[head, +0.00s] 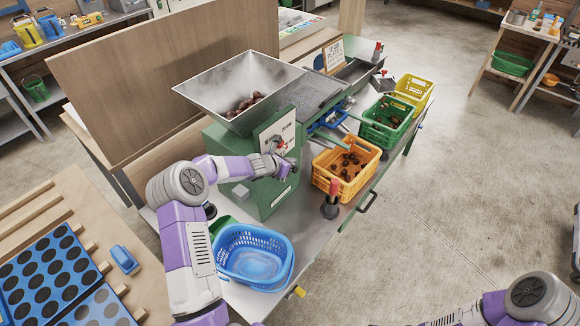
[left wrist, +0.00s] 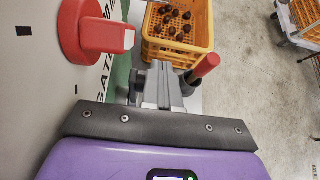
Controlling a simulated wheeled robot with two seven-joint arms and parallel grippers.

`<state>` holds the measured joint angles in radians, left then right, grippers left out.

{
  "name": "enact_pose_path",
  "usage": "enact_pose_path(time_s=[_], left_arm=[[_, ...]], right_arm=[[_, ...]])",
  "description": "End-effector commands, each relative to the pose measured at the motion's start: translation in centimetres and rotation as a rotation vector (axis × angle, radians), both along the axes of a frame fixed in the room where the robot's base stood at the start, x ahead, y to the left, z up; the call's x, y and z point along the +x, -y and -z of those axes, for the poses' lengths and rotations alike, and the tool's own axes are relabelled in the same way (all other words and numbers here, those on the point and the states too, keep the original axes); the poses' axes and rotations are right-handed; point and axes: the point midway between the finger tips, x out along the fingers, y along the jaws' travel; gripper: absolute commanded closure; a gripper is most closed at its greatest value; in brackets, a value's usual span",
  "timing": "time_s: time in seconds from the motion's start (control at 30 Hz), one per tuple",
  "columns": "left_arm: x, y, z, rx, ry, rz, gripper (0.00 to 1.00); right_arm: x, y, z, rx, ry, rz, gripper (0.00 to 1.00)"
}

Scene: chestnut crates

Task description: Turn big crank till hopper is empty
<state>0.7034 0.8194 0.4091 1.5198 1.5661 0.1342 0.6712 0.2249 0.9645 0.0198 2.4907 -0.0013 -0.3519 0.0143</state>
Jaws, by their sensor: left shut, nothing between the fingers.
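The grey metal hopper (head: 205,88) sits on top of the green sorting machine (head: 262,198), with a small heap of brown chestnuts (head: 243,104) at its bottom. A red-handled crank (head: 335,187) stands out from the machine's front, beside the orange crate; its red grip also shows in the left wrist view (left wrist: 207,66). My left gripper (head: 290,166) is in front of the machine's panel, shut and empty. Its fingertips (left wrist: 162,68) point toward the orange crate, left of the red grip and apart from it. My right gripper is out of view.
Orange (head: 320,180), green (head: 364,131) and yellow (head: 428,87) crates stand along the machine's outlets; the orange and green ones hold chestnuts. A red knob (left wrist: 95,33) is close to my left gripper. A blue basket (head: 225,263) stands at the near end.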

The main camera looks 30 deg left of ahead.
Motion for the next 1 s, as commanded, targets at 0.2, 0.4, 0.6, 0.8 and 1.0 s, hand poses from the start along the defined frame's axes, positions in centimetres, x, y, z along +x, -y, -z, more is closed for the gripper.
enact_pose_path(time_s=[0.2,0.4,0.6,0.8,1.0], left_arm=[[-4.6,-0.3,0.7,0.021,-0.012,0.05,1.0],[-10.8,-1.9,0.4,0.014,0.006,0.042,1.0],[-14.5,-3.0,-0.4,0.0,0.036,0.003,1.0],[-14.4,-3.0,-0.1,-0.004,0.044,-0.005,1.0],[-11.4,-2.3,2.0,-0.004,0.043,-0.003,1.0]], right_arm=[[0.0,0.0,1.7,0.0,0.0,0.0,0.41],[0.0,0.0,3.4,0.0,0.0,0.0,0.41],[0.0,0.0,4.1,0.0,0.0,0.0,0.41],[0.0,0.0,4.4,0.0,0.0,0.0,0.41],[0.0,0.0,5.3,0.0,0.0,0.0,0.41]])
